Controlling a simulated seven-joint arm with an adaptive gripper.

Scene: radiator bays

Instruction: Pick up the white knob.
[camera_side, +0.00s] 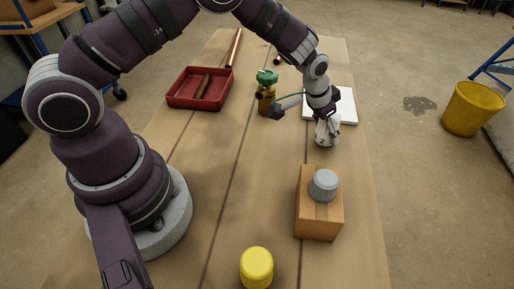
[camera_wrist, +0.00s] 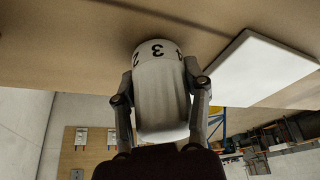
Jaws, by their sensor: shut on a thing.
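The white knob (camera_wrist: 160,95), with black numbers around one end, sits between the two fingers of my gripper (camera_wrist: 160,84) in the wrist view. Both fingers press on its sides. In the side view the white knob (camera_side: 326,136) shows below my gripper (camera_side: 326,124), over the right part of the table, beyond the cardboard box. I cannot tell whether the knob touches the table.
A grey knob (camera_side: 324,183) sits on a cardboard box (camera_side: 316,222). A yellow knob (camera_side: 256,266) stands at the front. A white plate (camera_side: 346,108) lies behind my gripper, with a green-topped brass valve (camera_side: 266,95) to its left. A red tray (camera_side: 184,99) is farther left.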

